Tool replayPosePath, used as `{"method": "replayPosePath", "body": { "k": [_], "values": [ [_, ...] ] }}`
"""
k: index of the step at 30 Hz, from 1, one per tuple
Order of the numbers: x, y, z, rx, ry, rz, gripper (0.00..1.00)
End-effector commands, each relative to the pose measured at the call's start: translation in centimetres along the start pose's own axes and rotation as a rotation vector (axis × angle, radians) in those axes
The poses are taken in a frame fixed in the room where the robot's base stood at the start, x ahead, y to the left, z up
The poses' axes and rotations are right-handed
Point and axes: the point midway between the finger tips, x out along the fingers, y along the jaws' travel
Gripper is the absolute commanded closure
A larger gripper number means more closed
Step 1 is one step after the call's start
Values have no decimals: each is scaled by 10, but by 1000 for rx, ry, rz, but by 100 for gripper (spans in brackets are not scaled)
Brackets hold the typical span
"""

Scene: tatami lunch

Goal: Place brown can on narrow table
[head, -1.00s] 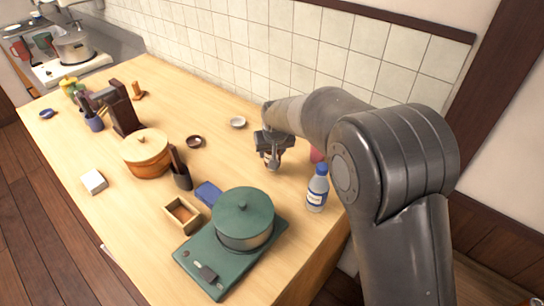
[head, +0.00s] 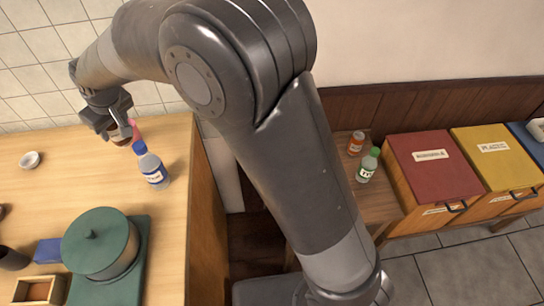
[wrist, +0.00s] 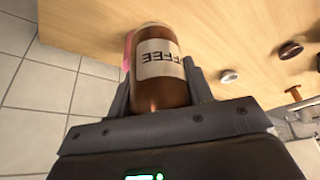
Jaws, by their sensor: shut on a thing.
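My gripper (head: 112,125) is shut on the brown can (wrist: 158,85), which has a white "COFFEE" label in the wrist view. The can sits between both fingers, its label facing the camera. In the head view only a little brown of the can shows below the gripper, over the counter's back right part; I cannot tell whether it touches the counter. A narrow wooden table (head: 382,208) stands right of the counter, partly hidden by my arm. It holds an orange can (head: 356,143) and a green-capped bottle (head: 367,165).
A blue-capped bottle (head: 152,168) and a pink object (head: 135,129) are close to my gripper on the counter (head: 180,215). A green pot (head: 98,245) stands on a cooker nearby. Red (head: 430,160) and yellow (head: 495,150) bins adjoin the narrow table's right.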

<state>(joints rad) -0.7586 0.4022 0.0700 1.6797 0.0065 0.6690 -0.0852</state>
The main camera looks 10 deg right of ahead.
Motion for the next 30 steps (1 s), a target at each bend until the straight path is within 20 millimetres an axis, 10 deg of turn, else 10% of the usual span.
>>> {"method": "replayPosePath", "body": {
  "k": [5,14,30],
  "values": [
    [15,45,14,102,-3,44,75],
    [50,186,81,452,-4,189,75],
    [65,396,287,1104,-4,460,75]
  ]
}}
